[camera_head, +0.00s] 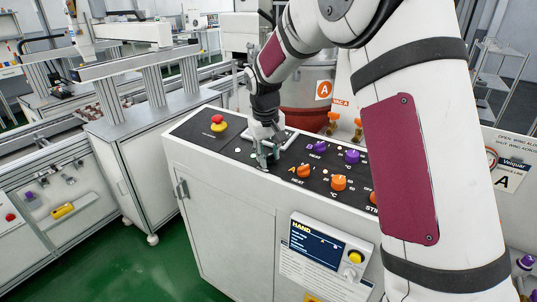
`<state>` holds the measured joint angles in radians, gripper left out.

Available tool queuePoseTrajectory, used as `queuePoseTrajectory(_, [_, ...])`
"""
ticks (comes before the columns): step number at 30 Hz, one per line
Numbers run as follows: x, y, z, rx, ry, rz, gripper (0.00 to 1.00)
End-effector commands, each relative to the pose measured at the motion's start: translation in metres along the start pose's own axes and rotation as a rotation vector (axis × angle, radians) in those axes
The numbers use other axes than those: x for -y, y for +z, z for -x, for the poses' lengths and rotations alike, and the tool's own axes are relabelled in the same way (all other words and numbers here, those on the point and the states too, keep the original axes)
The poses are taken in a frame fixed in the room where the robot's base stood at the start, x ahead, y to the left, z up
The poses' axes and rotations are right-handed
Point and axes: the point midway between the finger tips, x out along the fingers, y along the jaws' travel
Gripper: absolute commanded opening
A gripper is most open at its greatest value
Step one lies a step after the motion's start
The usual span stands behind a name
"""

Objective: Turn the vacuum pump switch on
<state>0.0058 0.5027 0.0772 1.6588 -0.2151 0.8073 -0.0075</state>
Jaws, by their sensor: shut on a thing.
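My gripper (267,157) is down at the black control panel (232,147) on top of the white cabinet. Its fingers are shut on a small control at the panel surface. The fingers hide most of that control, so its label and position cannot be read. No label for the vacuum pump can be made out.
A red emergency button on a yellow base (218,124) stands left of my gripper. A display unit marked HAND (318,248) hangs on the cabinet front. A reddish vessel (303,121) stands behind the panel. Green floor (140,262) is clear at the lower left.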

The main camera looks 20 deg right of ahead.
Motion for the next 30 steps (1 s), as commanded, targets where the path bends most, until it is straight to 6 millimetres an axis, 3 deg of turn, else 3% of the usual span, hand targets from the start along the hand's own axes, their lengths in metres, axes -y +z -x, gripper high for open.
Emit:
queuePoseTrajectory(3, [0.0,0.0,0.0,0.001,0.0,0.0,0.01])
queuePoseTrajectory(4, [0.0,0.0,0.0,0.001,0.0,0.001,0.36])
queuePoseTrajectory(6, [0.0,0.0,0.0,0.001,0.0,0.001,0.49])
queuePoseTrajectory(19, [0.0,-0.001,0.01,-0.002,0.0,0.001,0.49])
queuePoseTrajectory(30, [0.0,-0.001,0.08,-0.005,0.001,0.001,0.49])
